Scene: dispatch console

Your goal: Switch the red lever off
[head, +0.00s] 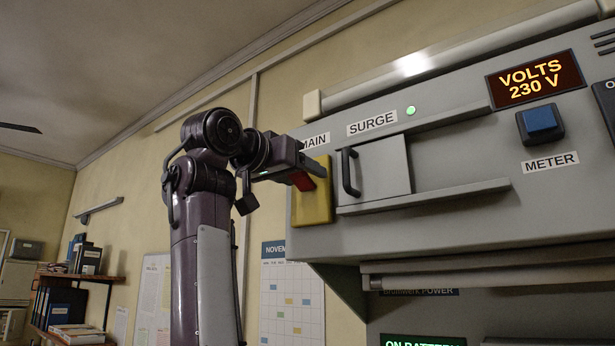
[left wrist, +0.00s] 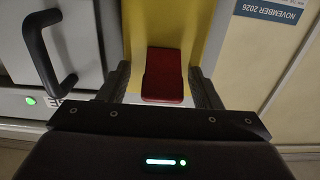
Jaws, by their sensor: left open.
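The red lever (head: 313,168) sticks out from a yellow plate (head: 312,208) under the MAIN label on the console. My left gripper (head: 297,174) is at the lever, and its body hides part of the lever and plate in the head view. In the left wrist view the red lever (left wrist: 163,75) lies between the two open fingers (left wrist: 163,92), with a gap showing on each side. The yellow plate (left wrist: 172,25) is behind it. My right gripper is in neither view.
A grey sliding door with a black handle (head: 349,172) under the SURGE label (head: 372,123) is just right of the lever. A blue METER button (head: 540,122) and a VOLTS display (head: 535,79) are further right. A wall calendar (head: 291,300) hangs below left.

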